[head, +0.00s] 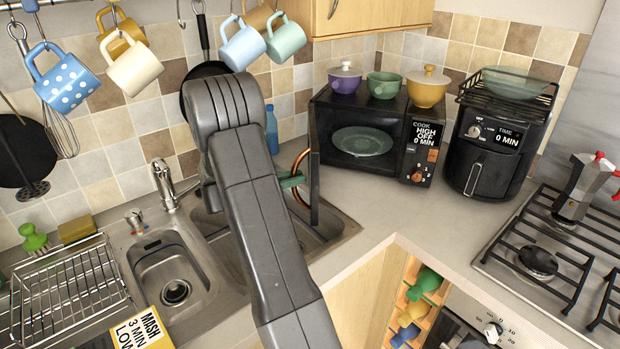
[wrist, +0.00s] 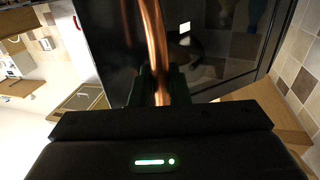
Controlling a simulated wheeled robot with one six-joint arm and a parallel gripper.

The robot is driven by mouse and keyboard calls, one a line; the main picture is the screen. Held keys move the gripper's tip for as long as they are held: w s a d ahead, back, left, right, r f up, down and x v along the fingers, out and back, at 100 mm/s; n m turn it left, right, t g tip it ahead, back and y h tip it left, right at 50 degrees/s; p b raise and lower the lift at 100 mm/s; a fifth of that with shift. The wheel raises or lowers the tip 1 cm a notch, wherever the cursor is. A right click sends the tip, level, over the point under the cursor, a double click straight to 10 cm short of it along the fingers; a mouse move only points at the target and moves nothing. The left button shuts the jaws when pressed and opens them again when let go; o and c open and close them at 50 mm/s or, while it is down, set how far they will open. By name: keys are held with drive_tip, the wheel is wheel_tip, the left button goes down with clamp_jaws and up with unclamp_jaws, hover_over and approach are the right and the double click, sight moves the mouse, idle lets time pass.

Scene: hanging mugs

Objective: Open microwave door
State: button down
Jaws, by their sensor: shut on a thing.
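The black microwave (head: 378,110) stands in the counter corner with its door (head: 315,165) swung wide open to the left, seen nearly edge-on in the head view. A glass plate (head: 362,141) shows inside. The copper-coloured handle (head: 302,168) is on the door's left side. My gripper (head: 292,181) is at the handle, with green fingers partly hidden by my arm. In the wrist view the handle (wrist: 154,50) runs down between the fingers, and my gripper (wrist: 162,88) is shut on it. The dark door (wrist: 215,45) fills the space behind.
A double sink (head: 325,235) lies below the door and my arm. Mugs (head: 68,82) hang above on the left. Bowls and pots (head: 427,88) sit on the microwave. An air fryer (head: 490,145) and a stove (head: 560,250) stand right. Counter before the microwave is clear.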

drive_tip(key=shift+a, duration=0.85)
drive_tip(key=shift+w+r, duration=0.1)
drive_tip(key=c, duration=1.5)
unclamp_jaws()
drive_tip(key=shift+o, duration=0.2)
wheel_tip(320, 180, up, 10)
drive_tip(key=b, duration=0.1)
drive_tip(key=shift+c, duration=0.2)
